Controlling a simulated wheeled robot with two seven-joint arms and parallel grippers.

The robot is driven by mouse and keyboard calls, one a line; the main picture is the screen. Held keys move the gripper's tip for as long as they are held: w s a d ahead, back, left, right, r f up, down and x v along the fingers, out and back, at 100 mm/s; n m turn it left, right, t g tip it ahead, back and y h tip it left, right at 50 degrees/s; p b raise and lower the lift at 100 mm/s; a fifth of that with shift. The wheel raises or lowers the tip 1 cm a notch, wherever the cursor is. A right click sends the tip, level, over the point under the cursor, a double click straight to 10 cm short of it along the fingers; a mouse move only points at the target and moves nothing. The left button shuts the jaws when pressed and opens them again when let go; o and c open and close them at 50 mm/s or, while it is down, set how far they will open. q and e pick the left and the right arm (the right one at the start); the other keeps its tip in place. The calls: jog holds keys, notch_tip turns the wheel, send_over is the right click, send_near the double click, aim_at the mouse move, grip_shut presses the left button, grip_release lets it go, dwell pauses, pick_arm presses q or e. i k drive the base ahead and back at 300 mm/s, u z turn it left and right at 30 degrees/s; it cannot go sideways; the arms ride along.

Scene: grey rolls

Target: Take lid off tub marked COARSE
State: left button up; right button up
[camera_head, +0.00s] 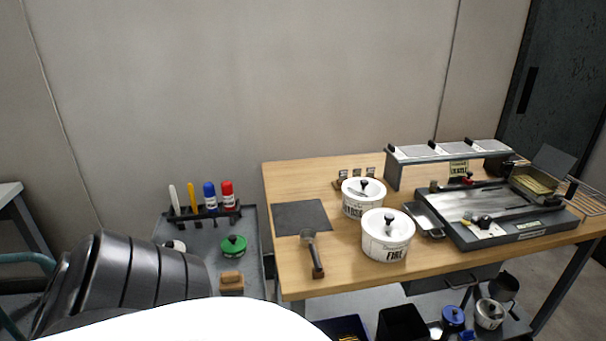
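Two white round tubs with white lids and black knobs stand on the wooden table. The front tub (387,247) has a short label that looks like FINE. The rear tub (351,207) has a longer label, partly hidden by the front tub and too small to read surely; it may be the one marked COARSE. Its lid (356,188) is on, and so is the front tub's lid (378,224). A dark ribbed arm link of mine shows at lower left. Neither gripper is in view.
A dark mat (301,217) and a wooden-handled tool (315,257) lie left of the tubs. A metal tray station (480,211) and raised shelf (450,150) stand to the right. A grey cart (203,246) holds bottles and a green-lidded item.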

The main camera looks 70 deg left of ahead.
aim_at(366, 191)
jog(key=u, duration=2.15)
